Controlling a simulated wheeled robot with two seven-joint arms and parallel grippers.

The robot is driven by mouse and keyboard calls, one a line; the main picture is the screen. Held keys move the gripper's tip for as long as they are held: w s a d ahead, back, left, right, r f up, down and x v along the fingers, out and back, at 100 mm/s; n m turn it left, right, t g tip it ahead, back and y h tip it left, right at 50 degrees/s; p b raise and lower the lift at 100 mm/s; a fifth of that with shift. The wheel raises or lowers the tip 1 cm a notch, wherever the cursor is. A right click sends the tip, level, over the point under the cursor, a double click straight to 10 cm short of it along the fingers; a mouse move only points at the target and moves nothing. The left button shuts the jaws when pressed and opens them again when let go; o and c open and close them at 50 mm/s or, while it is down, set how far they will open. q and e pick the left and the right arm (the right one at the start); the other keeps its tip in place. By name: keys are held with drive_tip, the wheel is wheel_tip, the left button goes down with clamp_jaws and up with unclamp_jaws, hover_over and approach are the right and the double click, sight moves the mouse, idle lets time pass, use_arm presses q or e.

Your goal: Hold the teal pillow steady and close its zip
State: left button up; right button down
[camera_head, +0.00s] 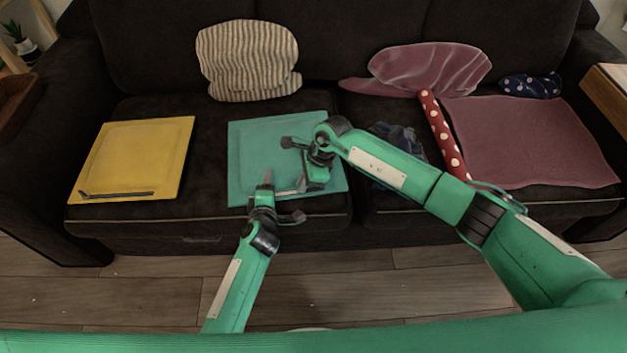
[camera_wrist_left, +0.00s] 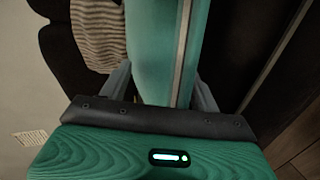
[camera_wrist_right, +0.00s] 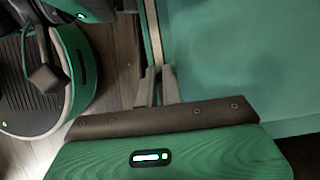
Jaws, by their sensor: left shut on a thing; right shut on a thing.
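The teal pillow (camera_head: 256,142) lies flat on the sofa seat, its zip (camera_head: 287,191) a pale strip along the front edge. My left gripper (camera_head: 268,187) is at the pillow's front edge, left of the right one. In the left wrist view its fingers (camera_wrist_left: 162,92) are on either side of the pillow's end (camera_wrist_left: 150,50), the zip (camera_wrist_left: 183,45) running along it. My right gripper (camera_head: 301,184) is at the front edge near the right corner. In the right wrist view its fingers (camera_wrist_right: 158,86) are close together on the zip (camera_wrist_right: 153,35); the slider is hidden between them.
A yellow pillow (camera_head: 140,155) with a dark zip strip lies to the left. A striped cushion (camera_head: 248,60) leans on the backrest. A dark crumpled cloth (camera_head: 400,140), a red polka-dot roll (camera_head: 441,132) and a mauve pillow cover (camera_head: 530,140) lie to the right.

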drive_tip(key=a, duration=0.6)
drive_tip(key=shift+s+a, duration=0.1)
drive_tip(key=shift+s, duration=0.25)
drive_tip(key=c, duration=1.8)
unclamp_jaws()
drive_tip(key=shift+r, duration=0.1)
drive_tip(key=v, duration=1.2)
